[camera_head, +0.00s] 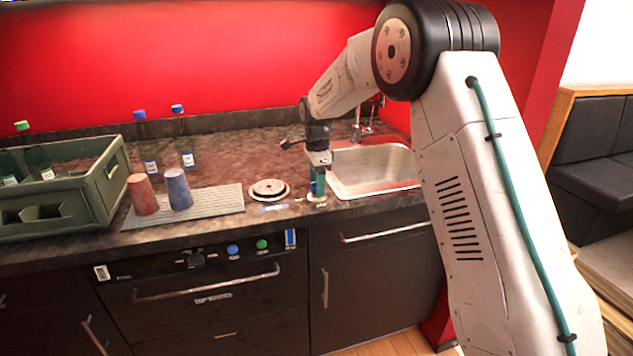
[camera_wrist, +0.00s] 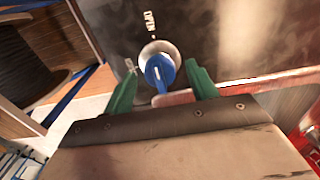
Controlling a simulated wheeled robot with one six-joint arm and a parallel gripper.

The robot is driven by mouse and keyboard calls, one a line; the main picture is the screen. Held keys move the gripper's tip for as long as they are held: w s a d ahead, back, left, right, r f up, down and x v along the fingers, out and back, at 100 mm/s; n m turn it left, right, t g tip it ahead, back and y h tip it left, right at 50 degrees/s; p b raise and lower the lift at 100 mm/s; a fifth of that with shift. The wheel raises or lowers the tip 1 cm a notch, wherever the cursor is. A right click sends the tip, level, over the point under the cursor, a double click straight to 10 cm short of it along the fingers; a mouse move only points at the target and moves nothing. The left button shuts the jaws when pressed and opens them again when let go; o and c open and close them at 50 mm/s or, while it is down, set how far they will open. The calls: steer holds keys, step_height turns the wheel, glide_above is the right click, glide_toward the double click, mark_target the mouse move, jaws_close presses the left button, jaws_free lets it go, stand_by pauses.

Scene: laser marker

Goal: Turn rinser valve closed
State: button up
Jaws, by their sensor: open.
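The rinser valve has a blue handle (camera_wrist: 160,72) on a round silver base (camera_wrist: 153,50) in the wrist view. The handle's narrow end points towards my gripper, away from the printed "OPEN" label (camera_wrist: 149,20). A second label beside the base is too blurred to read. My gripper (camera_wrist: 161,76) is open, with one green finger on each side of the handle and gaps between. In the head view my gripper (camera_head: 318,188) points down at the counter's front edge, right of the round rinser (camera_head: 269,189). It mostly hides the valve there.
A sink (camera_head: 372,180) lies right of my gripper, with a tap (camera_head: 361,125) behind. To the left, a red cup (camera_head: 142,194) and a blue cup (camera_head: 178,189) stand on a grey mat (camera_head: 222,201).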

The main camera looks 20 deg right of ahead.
steer(key=c, duration=1)
steer(key=shift+n, duration=0.3)
steer(key=n, duration=0.3)
steer(key=shift+n, duration=0.3)
steer(key=n, duration=0.4)
steer(key=shift+n, duration=0.3)
steer(key=n, duration=0.4)
steer(key=shift+n, duration=2.5)
